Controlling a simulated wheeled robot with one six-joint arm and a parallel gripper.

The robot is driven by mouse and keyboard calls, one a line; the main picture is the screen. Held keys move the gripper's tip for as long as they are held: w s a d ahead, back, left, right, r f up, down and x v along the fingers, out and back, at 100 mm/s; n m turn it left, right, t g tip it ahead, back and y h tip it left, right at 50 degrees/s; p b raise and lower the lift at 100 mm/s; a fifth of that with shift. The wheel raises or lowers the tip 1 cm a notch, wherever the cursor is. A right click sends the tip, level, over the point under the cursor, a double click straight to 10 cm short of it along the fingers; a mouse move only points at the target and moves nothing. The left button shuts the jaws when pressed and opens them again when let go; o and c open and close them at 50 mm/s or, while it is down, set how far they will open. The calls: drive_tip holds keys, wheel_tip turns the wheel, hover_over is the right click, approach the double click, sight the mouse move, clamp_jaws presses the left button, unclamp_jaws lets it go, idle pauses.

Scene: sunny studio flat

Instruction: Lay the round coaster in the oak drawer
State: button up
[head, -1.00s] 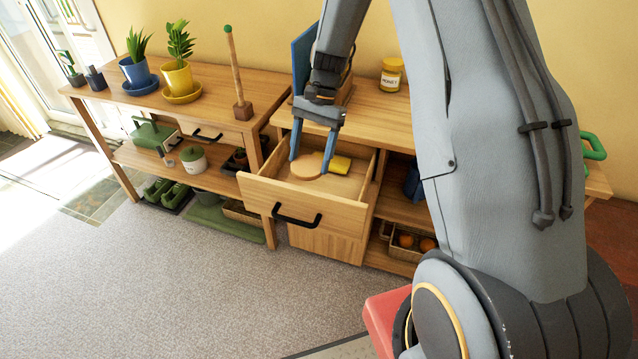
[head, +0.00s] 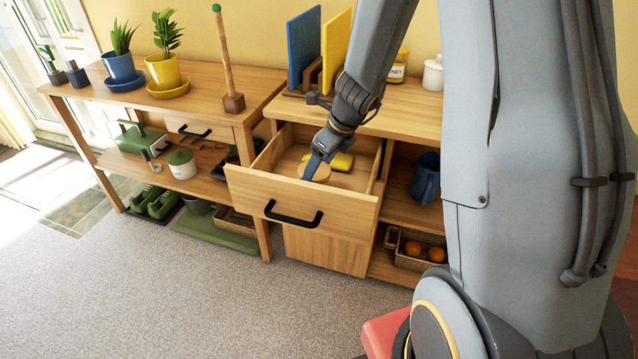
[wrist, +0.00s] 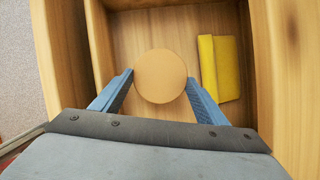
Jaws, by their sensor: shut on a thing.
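The round coaster (wrist: 160,76), a flat tan disc, sits between the two blue fingertips of my gripper (wrist: 160,84) in the wrist view. The head view also shows the coaster (head: 318,172), partly hidden by the gripper. My gripper is shut on its edges from both sides. The oak drawer (head: 296,204) is pulled open, with a black handle on its front. The coaster is inside the drawer's outline, low between its walls; I cannot tell whether it touches the drawer floor.
A yellow folded item (wrist: 220,66) lies in the drawer, right of the coaster and apart from it. Above the drawer, the oak top holds blue and yellow boards (head: 303,50) in a rack and a honey jar (head: 397,68). A blue mug (head: 426,180) stands on a shelf to the right.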

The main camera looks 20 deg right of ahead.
drive_tip(key=shift+f+b, duration=1)
drive_tip(key=shift+f, duration=1.65)
drive_tip(key=shift+f, duration=0.1)
drive_tip(key=o, duration=1)
drive_tip(key=shift+o, duration=0.2)
drive_tip(key=p+v, duration=0.4)
drive_tip(key=v, duration=0.8)
